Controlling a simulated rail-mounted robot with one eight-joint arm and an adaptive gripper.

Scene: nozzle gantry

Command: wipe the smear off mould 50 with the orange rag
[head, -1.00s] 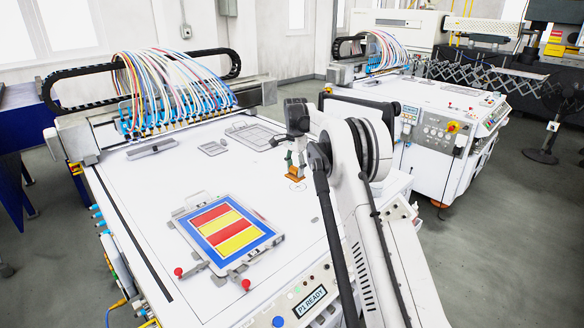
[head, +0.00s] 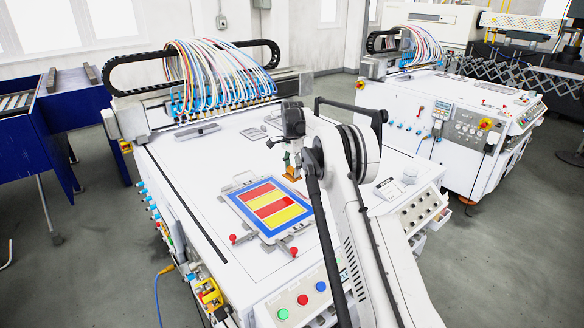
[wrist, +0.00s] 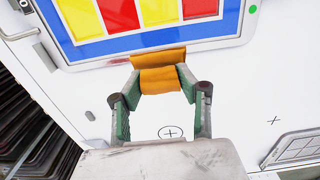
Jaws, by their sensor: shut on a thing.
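The orange rag (head: 291,174) hangs folded between the fingers of my gripper (head: 290,164). In the wrist view the rag (wrist: 160,78) is pinched between the green-padded fingers of the gripper (wrist: 161,88), its far end at the frame's edge. A framed panel with a blue border and red and yellow bands (head: 240,205) lies on the white table, close to the rag; it also fills the top of the wrist view (wrist: 145,42). I cannot tell whether the rag touches it. I see no readable number 50 and no clear smear.
The white machine table (head: 190,165) has bare room left of the panel. Red-knobbed clamps (head: 233,239) stand at its near edge. A hose gantry (head: 222,80) spans the back. A small tray (head: 390,190) and a round container (head: 409,175) sit at right.

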